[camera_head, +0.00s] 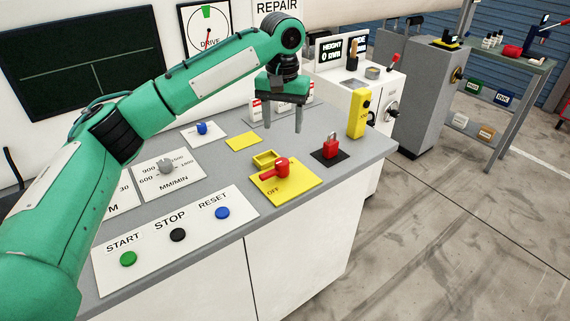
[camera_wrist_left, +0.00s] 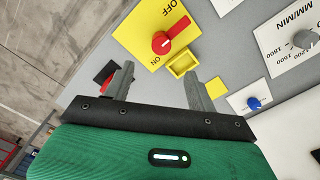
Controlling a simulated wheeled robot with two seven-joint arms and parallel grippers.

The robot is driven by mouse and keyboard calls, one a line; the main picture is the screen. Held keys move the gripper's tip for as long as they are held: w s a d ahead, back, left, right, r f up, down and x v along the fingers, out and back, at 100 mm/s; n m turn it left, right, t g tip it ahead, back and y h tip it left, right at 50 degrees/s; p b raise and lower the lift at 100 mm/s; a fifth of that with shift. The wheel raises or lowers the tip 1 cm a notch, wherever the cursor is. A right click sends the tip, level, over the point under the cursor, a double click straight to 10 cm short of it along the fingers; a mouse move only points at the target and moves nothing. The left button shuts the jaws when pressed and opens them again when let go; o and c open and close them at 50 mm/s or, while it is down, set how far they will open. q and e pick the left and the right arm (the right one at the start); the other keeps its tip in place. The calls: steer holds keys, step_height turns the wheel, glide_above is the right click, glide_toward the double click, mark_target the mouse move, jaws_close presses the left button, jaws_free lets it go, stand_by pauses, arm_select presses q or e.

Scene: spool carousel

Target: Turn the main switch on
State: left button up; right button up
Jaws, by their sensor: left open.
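The main switch is a red rotary handle (camera_head: 276,169) on a yellow plate (camera_head: 298,192) marked OFF on the console top. In the left wrist view the red handle (camera_wrist_left: 163,42) shows on its yellow plate, with OFF at one side and ON at the other. The handle's grip points toward the OFF side in both views. A small yellow open box (camera_wrist_left: 183,63) sits at the plate's ON edge. My left gripper (camera_head: 284,130) is open and empty, above the console behind the switch, apart from it. My right gripper is not in view.
A red padlock (camera_head: 331,146) stands on a black square right of the switch, with a yellow post (camera_head: 358,114) behind. START (camera_head: 129,259), STOP (camera_head: 178,235) and RESET (camera_head: 222,213) buttons lie at the front left. A grey knob (camera_head: 166,166) is farther left.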

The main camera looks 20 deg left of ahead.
mark_target(282, 161)
arm_select(q)
step_height(282, 161, down, 13)
steer(key=shift+w+a+f+p, duration=0.1)
steer(key=shift+a+p, duration=0.05)
steer(key=shift+p, duration=0.45)
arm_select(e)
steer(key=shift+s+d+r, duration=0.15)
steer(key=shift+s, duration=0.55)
arm_select(q)
steer(key=c, duration=1)
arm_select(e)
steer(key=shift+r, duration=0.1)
